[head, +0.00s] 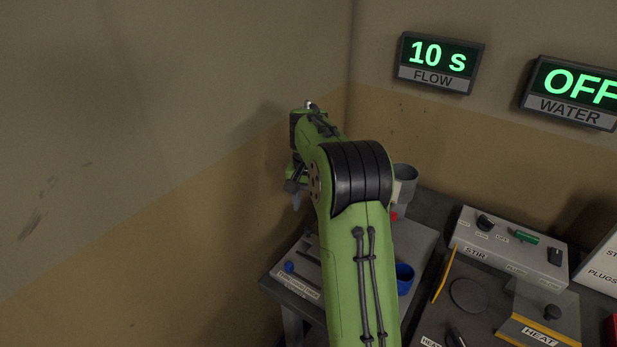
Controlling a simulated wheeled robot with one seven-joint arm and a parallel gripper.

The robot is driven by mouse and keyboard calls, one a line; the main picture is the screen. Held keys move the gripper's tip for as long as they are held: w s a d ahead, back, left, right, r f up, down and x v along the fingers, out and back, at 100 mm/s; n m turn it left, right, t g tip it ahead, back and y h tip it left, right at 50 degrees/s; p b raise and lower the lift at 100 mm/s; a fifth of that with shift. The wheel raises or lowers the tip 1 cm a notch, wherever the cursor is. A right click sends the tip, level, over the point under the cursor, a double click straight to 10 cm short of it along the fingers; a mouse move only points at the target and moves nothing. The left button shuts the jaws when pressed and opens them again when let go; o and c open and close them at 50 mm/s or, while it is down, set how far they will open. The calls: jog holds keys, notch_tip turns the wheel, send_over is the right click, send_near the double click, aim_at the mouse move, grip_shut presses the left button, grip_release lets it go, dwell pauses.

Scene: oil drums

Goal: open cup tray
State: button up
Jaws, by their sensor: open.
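No part that I can surely call the cup tray shows; my green arm covers much of the bench corner. A grey cup-like container (405,181) stands at the back, just right of my arm. A blue cup-like ring (404,279) sits on the grey bench top, partly hidden by the arm. My gripper (294,192) hangs at the far end of the arm, left of the grey container and above the bench's left part. It is open, small and dark, partly hidden by my own wrist. I see nothing between its fingers.
A labelled holder (296,285) with a blue-ended item lies at the bench's left edge. A STIR control box (510,248) and a HEAT unit (540,325) stand at right. The FLOW display (438,62) reads 10 s; the WATER display (571,92) reads OFF. Walls close the corner.

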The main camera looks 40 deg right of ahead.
notch_tip(320, 180, up, 8)
jog(key=p, duration=0.2)
jog(key=shift+f, duration=0.1)
jog(key=s+a+r+n+t+h, duration=0.1)
jog(key=s+a+r+n+t, duration=0.2)
jog(key=s+a, duration=0.35)
jog(key=s+a+r+n, duration=0.2)
jog(key=s+a+r, duration=0.3)
jog(key=a, duration=0.2)
jog(key=s+a+f+n+t, duration=0.1)
jog(key=s+a+f+n, duration=0.1)
jog(key=s, duration=0.4)
jog(key=s+a+f+n+t+y, duration=0.1)
jog(key=s+a+f+n, duration=0.1)
jog(key=s+a, duration=0.3)
jog(key=shift+s+f+n+t, duration=0.2)
jog(key=shift+s+n+t, duration=0.1)
jog(key=shift+s, duration=0.85)
